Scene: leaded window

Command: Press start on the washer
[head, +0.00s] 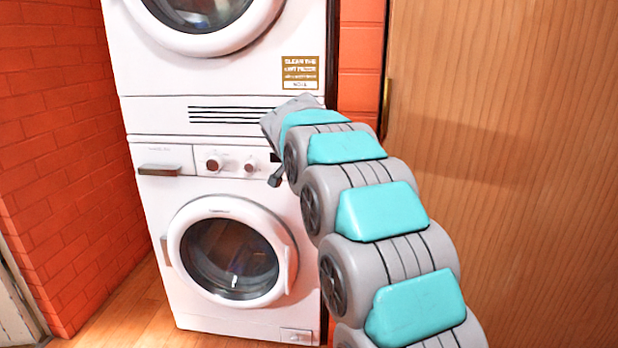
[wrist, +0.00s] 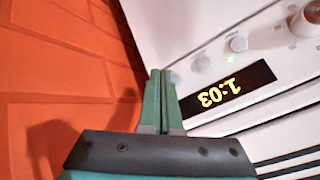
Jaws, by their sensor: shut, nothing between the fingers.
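The washer (head: 160,240) is the lower white machine of a stack in the head view, with a round glass door (head: 232,258), shut. Its control panel (head: 232,153) carries two dark red knobs; my arm covers the panel's right end.
A second white machine (head: 150,70) with a round door stands on top of the washer. A brick wall (head: 60,150) is at the left and a wooden door or panel (head: 500,150) at the right. The wooden floor (head: 135,310) is clear at the front left.

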